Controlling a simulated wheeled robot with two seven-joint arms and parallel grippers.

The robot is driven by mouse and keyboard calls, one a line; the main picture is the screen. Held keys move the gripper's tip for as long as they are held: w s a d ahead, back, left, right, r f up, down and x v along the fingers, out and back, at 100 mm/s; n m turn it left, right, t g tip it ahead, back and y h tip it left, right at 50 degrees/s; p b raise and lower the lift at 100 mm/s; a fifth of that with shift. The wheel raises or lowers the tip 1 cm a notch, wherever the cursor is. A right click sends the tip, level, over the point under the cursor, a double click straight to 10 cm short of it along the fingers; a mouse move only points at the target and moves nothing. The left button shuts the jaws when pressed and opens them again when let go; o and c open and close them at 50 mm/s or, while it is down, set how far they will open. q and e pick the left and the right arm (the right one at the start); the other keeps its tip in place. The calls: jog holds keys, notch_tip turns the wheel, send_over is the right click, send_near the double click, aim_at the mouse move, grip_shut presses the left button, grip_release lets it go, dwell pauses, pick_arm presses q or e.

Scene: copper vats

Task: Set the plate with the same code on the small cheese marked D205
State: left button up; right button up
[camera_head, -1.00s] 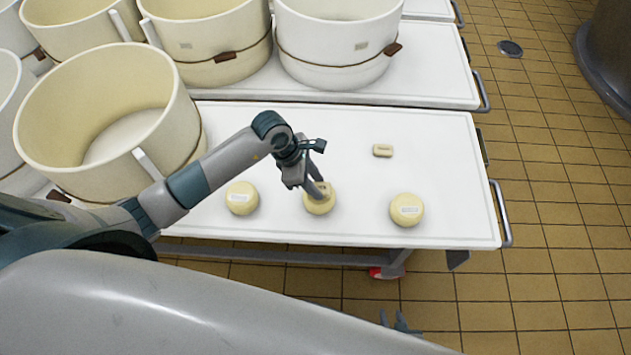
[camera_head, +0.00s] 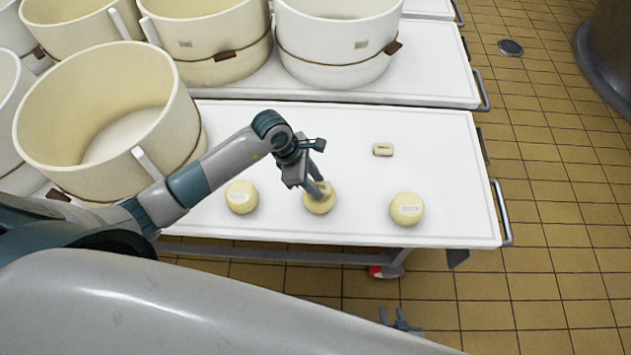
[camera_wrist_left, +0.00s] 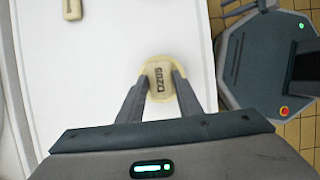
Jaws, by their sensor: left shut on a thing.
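My left gripper (camera_head: 318,184) is at the middle small cheese (camera_head: 319,203), a pale yellow round on the white table. In the left wrist view the left gripper (camera_wrist_left: 159,88) is shut on a small beige plate (camera_wrist_left: 161,76) reading D205. The plate is right over the cheese (camera_wrist_left: 148,67), whose rim shows around it; I cannot tell whether they touch. Two more small cheeses with white labels stand to the left (camera_head: 241,197) and right (camera_head: 406,209); their codes are too small to read. Another beige plate (camera_head: 382,150) lies behind the right cheese. My right gripper (camera_head: 402,322) shows only partly, below the table's front edge.
The white table (camera_head: 455,180) has free room at its right and back. Large cream vats (camera_head: 110,110) stand at the left, with more on the white table behind (camera_head: 435,75). A metal rail (camera_head: 502,213) runs along the right edge.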

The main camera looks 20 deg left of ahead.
pick_arm(q)
jog(key=shift+f+b, duration=0.45)
jog(key=shift+f, duration=0.1)
pick_arm(e)
jog(key=shift+s+f, duration=0.1)
jog(key=shift+f, duration=0.35)
pick_arm(q)
jog(key=o, duration=1.1)
pick_arm(e)
jog(key=shift+d, duration=0.1)
pick_arm(q)
jog(key=b+v, duration=0.1)
jog(key=v, duration=1.6)
jog(key=shift+r+b, duration=0.25)
jog(key=shift+b, duration=0.15)
pick_arm(e)
jog(key=s+d+g, duration=0.1)
jog(key=s+d+f+g, duration=0.1)
jog(key=shift+d+f+h, duration=0.3)
jog(key=shift+h, duration=0.1)
